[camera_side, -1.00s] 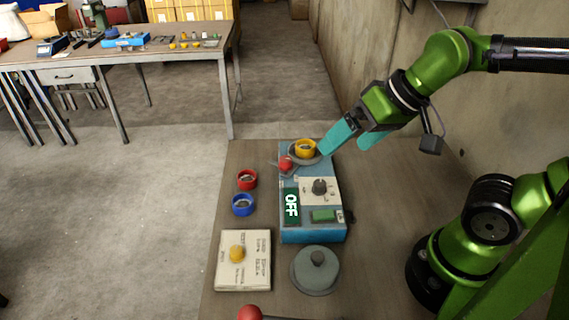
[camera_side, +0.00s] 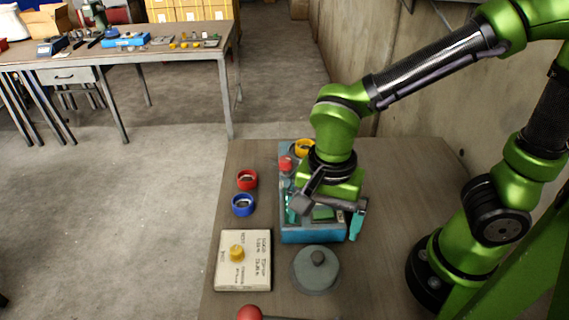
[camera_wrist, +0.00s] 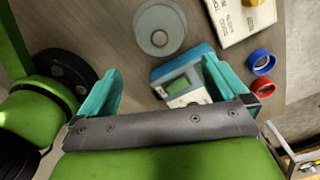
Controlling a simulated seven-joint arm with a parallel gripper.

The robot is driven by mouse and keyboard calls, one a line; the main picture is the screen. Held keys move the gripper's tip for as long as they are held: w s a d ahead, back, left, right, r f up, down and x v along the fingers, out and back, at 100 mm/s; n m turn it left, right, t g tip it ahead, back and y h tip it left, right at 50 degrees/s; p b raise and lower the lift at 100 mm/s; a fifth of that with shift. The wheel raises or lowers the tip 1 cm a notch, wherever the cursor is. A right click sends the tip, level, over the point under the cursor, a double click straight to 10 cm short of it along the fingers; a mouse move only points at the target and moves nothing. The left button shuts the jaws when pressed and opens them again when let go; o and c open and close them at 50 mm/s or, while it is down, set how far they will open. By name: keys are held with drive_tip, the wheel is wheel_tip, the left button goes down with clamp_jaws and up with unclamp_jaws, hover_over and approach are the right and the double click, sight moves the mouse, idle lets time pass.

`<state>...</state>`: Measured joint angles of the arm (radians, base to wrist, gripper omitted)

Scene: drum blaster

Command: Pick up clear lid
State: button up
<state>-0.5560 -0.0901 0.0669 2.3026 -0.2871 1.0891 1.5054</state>
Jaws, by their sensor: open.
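The clear lid (camera_side: 316,272) is a grey, see-through disc with a round knob on top. It lies on the table in front of the blue machine in the side view. In the wrist view the lid (camera_wrist: 160,28) is at the top, beyond my fingertips. In the wrist view my gripper's fingers (camera_wrist: 162,72) are apart, and the lid is clear of both.
The blue machine (camera_side: 312,236) is under my gripper. A red ring (camera_side: 247,180), a blue ring (camera_side: 243,205) and a labelled box (camera_side: 222,276) with a yellow knob are to the left. A red ball (camera_side: 249,313) is at the front edge. The table right of the lid is clear.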

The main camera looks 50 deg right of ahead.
sight(318, 255)
wheel_tip(318, 255, down, 7)
drive_tip(key=shift+f, duration=0.15)
drive_tip(key=shift+a+f, duration=0.15)
drive_tip(key=shift+f, duration=1.2)
drive_tip(key=shift+a+f, duration=0.15)
drive_tip(key=shift+f, duration=1.2)
drive_tip(key=c, duration=0.7)
